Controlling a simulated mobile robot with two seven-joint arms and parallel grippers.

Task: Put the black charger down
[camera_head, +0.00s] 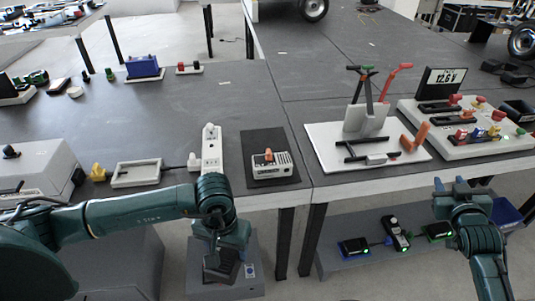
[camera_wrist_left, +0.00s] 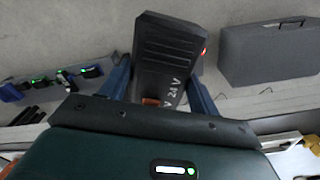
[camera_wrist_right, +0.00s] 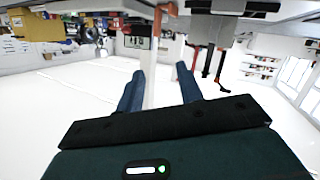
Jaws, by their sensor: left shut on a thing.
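My left gripper (camera_head: 221,244) is shut on a black block marked "24 V", which I take as the black charger (camera_head: 219,266). In the left wrist view the charger (camera_wrist_left: 168,50) sits between the blue fingers of the left gripper (camera_wrist_left: 160,82). In the head view it is in front of the table edge, over or at a low grey stand (camera_head: 240,291) with a small blue label. I cannot tell whether it touches the stand. My right gripper (camera_head: 451,185) is open and empty in front of the right table; the right wrist view shows its fingers apart (camera_wrist_right: 160,92).
A low shelf (camera_head: 330,261) under the right table holds several dark devices with green lights. A grey box (camera_wrist_left: 268,52) stands on the floor. The table edge lies just behind my left gripper. A power strip (camera_head: 211,150) and a small device (camera_head: 271,166) are near that edge.

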